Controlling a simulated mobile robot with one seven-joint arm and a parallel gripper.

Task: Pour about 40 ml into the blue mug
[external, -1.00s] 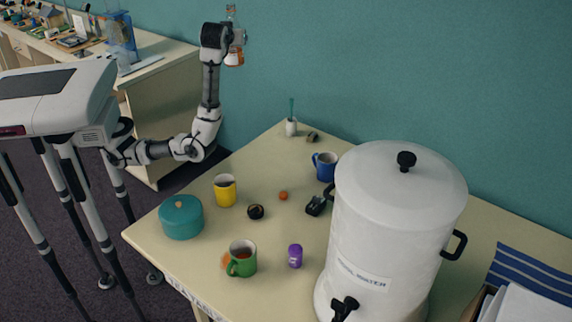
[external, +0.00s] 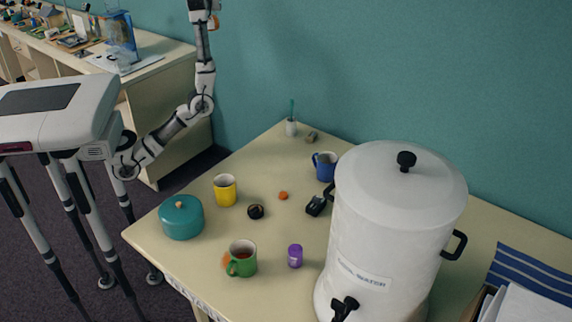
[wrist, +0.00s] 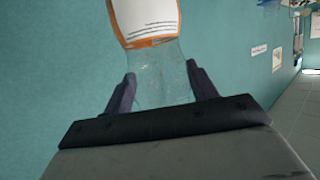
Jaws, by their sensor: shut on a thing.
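The blue mug (external: 325,167) stands upright at the back of the cream table, just left of the big white urn. Its inside is mostly hidden from this angle. My gripper (wrist: 160,78) is shut on a clear bottle (wrist: 155,75) with a white and orange label. In the external view my wrist is at the top edge, high above and left of the table, far from the mug. Only an orange bit of the bottle (external: 216,23) shows there, so its tilt and liquid level cannot be told.
The white urn (external: 390,230) is a tall obstacle right of the mug. A yellow mug (external: 225,190), a green mug (external: 243,260), a teal pot (external: 181,217) and a purple item (external: 295,256) stand on the table. A black gadget (external: 316,206) lies near the blue mug.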

